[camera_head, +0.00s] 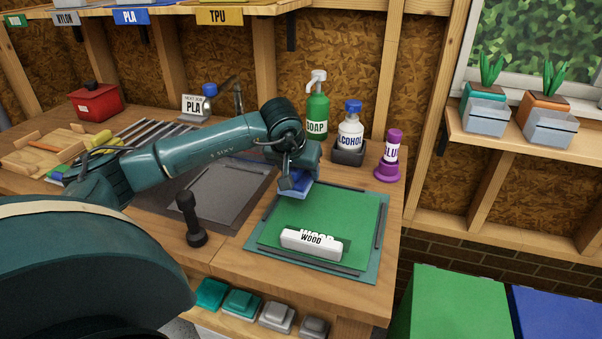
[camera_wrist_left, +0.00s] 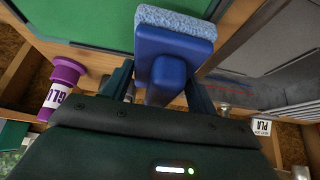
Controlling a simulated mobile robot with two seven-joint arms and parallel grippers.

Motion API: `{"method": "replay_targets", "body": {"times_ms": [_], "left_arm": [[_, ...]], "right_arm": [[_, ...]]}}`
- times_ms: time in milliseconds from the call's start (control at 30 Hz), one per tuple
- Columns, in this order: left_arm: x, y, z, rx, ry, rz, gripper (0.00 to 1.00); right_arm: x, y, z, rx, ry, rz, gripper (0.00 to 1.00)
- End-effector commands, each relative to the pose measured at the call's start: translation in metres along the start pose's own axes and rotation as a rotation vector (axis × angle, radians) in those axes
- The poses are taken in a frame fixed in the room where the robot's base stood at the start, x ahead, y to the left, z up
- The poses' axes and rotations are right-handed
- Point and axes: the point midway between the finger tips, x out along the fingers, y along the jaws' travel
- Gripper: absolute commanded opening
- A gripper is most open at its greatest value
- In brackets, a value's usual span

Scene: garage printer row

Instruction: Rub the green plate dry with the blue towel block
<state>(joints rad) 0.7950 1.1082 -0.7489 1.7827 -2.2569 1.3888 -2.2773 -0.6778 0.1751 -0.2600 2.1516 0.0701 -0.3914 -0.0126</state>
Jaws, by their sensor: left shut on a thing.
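The green plate (camera_head: 325,217) lies flat on the workbench, inside a dark frame on a teal base. Its edge also shows in the left wrist view (camera_wrist_left: 100,22). My left gripper (camera_head: 297,180) is over the plate's back left corner. It is shut on the handle of the blue towel block (camera_wrist_left: 176,42), which has a light blue fuzzy pad. In the head view the block (camera_head: 293,190) is at the plate's back left; I cannot tell whether the pad touches the plate. My right gripper is not in view.
A white block labelled WOOD (camera_head: 311,244) sits on the plate's front part. Behind stand a green soap bottle (camera_head: 317,112), an alcohol bottle (camera_head: 350,132) and a purple glue bottle (camera_head: 391,155). A black-handled tool (camera_head: 190,215) stands left of the plate.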

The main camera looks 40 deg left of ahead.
Motion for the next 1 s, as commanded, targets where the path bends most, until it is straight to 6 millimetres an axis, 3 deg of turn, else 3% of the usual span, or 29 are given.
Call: {"method": "replay_targets", "body": {"times_ms": [500,1000], "left_arm": [[-0.044,-0.009,-0.02,-0.015,0.002,-0.008,0.4],[-0.046,-0.009,-0.02,-0.017,0.001,-0.009,0.4]], "right_arm": [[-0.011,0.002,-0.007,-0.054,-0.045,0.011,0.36],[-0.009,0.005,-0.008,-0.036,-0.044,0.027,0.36]]}}
